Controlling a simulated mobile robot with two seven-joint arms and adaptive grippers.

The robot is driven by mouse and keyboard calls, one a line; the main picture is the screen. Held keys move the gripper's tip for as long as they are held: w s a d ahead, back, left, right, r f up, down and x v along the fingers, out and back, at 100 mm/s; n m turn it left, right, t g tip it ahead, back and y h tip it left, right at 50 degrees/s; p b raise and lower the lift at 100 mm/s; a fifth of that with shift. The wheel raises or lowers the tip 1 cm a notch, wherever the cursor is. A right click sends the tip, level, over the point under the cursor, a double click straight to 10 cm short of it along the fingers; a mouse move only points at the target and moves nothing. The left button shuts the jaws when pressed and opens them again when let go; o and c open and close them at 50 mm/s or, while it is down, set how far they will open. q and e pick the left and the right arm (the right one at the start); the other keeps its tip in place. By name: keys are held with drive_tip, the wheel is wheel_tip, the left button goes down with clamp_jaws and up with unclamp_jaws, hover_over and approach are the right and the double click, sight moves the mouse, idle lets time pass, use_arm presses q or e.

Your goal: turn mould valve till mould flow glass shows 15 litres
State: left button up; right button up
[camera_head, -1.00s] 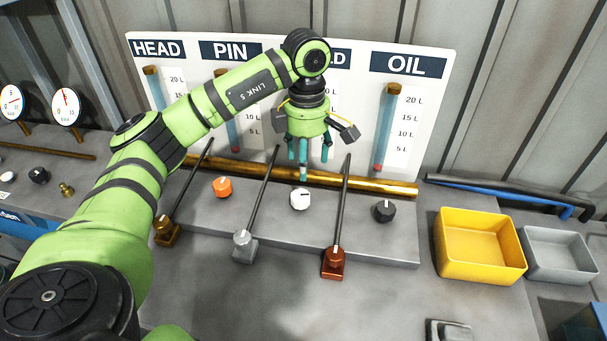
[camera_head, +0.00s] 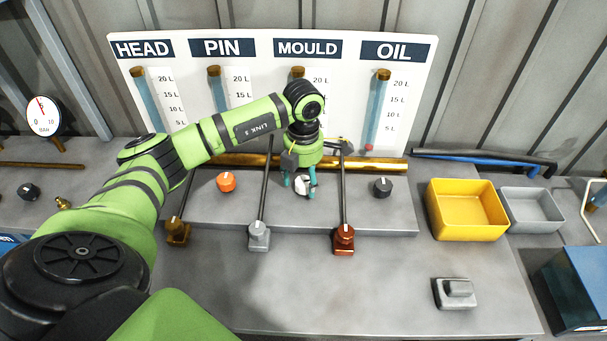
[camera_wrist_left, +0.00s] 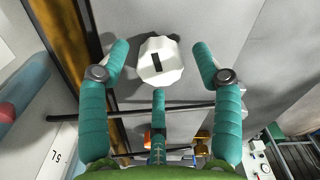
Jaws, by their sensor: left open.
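The mould valve is a white knob (camera_head: 302,185) under the MOULD sign (camera_head: 307,48). In the left wrist view the knob (camera_wrist_left: 160,60) shows a dark pointer line and lies between two of the teal fingers. My left gripper (camera_head: 304,183) is open at the knob, its fingers spread around it. In the wrist view the gripper (camera_wrist_left: 160,75) leaves gaps on both sides, and I see no finger touching the knob. Only the top of the mould flow glass (camera_head: 297,73) shows. My arm hides the rest, so its level cannot be read. My right gripper is not in view.
Thin lever rods with a grey base (camera_head: 259,237) and a copper-coloured base (camera_head: 344,240) stand on either side of the gripper. An orange knob (camera_head: 226,182) and a black knob (camera_head: 382,187) flank it. A brass pipe (camera_head: 380,164) runs behind. A yellow bin (camera_head: 467,226) stands right.

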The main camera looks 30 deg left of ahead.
sight(303, 182)
use_arm(q)
drive_tip(key=shift+f, duration=0.1)
drive_tip(key=c, duration=1.1)
drive_tip(key=shift+c, duration=0.2)
drive_tip(key=shift+n+b, duration=0.4)
drive_tip(key=shift+b, duration=0.1)
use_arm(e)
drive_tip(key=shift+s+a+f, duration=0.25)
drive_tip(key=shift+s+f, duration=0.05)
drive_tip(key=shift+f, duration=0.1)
use_arm(q)
drive_tip(key=o, duration=1.1)
drive_tip(key=shift+o, duration=0.2)
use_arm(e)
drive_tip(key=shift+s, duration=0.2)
use_arm(q)
wheel_tip(303, 182, up, 12)
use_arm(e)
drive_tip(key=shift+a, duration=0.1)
